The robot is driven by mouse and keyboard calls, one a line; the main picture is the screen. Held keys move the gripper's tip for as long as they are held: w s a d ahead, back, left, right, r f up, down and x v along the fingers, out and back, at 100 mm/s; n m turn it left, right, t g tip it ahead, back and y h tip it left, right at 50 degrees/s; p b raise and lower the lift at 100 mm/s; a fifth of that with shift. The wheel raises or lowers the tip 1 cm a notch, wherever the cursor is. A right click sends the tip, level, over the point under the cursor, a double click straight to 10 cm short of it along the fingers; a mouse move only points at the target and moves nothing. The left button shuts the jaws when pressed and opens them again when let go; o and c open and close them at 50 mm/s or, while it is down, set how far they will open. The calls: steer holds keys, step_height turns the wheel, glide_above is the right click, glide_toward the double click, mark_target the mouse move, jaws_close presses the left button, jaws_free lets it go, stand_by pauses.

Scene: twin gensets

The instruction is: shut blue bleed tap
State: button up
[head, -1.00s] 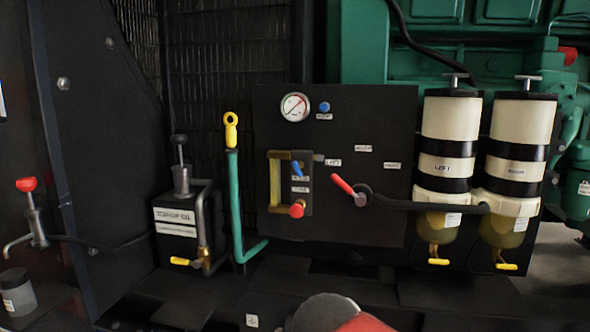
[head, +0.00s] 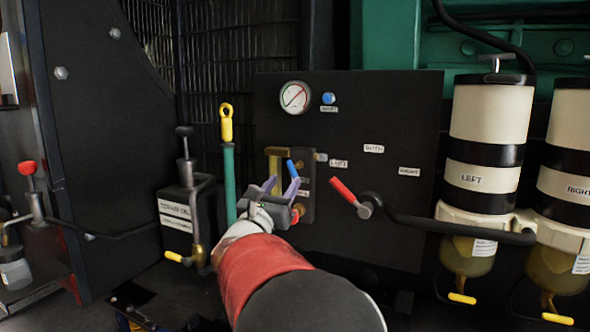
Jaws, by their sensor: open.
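The blue bleed tap (head: 292,167) is a small blue lever on the black panel, beside the brass-framed sight gauge. Its lever points up and slightly left. My gripper (head: 280,187) is in front of the panel, just below the lever, with its two fingers apart and pointing up toward it. The right finger overlaps the area right under the blue lever; I cannot tell whether it touches. The gripper hides the lower part of the gauge and most of the red knob below the tap.
A red lever (head: 343,191) sits close right of my gripper, with a black hose running to the left filter (head: 485,150). A round gauge (head: 295,97) and a blue button (head: 328,98) are above.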

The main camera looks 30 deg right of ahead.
mark_target(292, 173)
steer(key=x, duration=0.7)
steer(key=shift+d+p, duration=0.1)
steer(key=shift+p, duration=0.2)
steer(key=shift+c, duration=0.3)
